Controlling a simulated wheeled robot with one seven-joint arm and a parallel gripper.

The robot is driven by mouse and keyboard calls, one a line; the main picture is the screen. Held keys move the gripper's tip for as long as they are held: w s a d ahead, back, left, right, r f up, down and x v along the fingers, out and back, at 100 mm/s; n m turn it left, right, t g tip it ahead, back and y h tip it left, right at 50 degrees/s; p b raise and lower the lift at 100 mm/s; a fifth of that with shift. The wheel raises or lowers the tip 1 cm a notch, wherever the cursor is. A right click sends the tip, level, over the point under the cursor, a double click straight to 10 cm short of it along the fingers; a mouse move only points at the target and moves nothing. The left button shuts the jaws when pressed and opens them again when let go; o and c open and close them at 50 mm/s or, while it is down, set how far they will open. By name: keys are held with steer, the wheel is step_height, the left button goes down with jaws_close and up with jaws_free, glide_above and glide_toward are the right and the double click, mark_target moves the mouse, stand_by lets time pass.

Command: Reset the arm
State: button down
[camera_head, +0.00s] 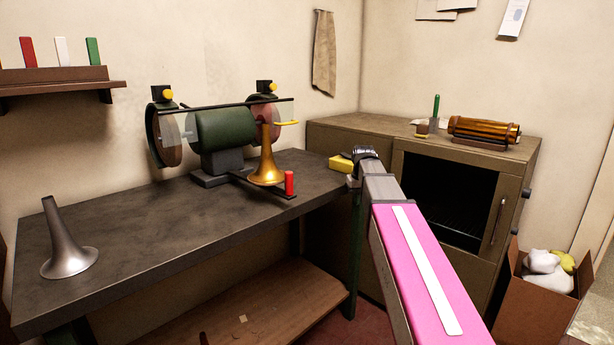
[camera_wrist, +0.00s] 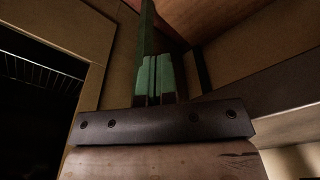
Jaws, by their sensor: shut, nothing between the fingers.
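My gripper (camera_wrist: 153,80) shows in the wrist view with its two green fingers close together and nothing held between them. In the head view my pink and grey arm reaches up from the lower right, and its dark far end lies between the bench's right end and the cabinet. The fingers themselves cannot be made out in the head view. In the wrist view the fingers point toward a narrow gap beside the cabinet (camera_wrist: 95,40), with a dark green post behind them.
A dark workbench (camera_head: 130,235) holds a grinder (camera_head: 225,135), a brass horn (camera_head: 266,165), a red cylinder (camera_head: 289,183) and a grey cone (camera_head: 67,245). A yellow block (camera_head: 340,163) is close to my arm's end. The cabinet (camera_head: 375,130) stands behind, with a box (camera_head: 530,300) at right.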

steer(key=s+f+m+g, duration=0.1)
steer(key=s+f+m, duration=0.1)
steer(key=s+f, duration=2.1)
step_height(320, 180, down, 4)
steer(key=shift+f, duration=0.1)
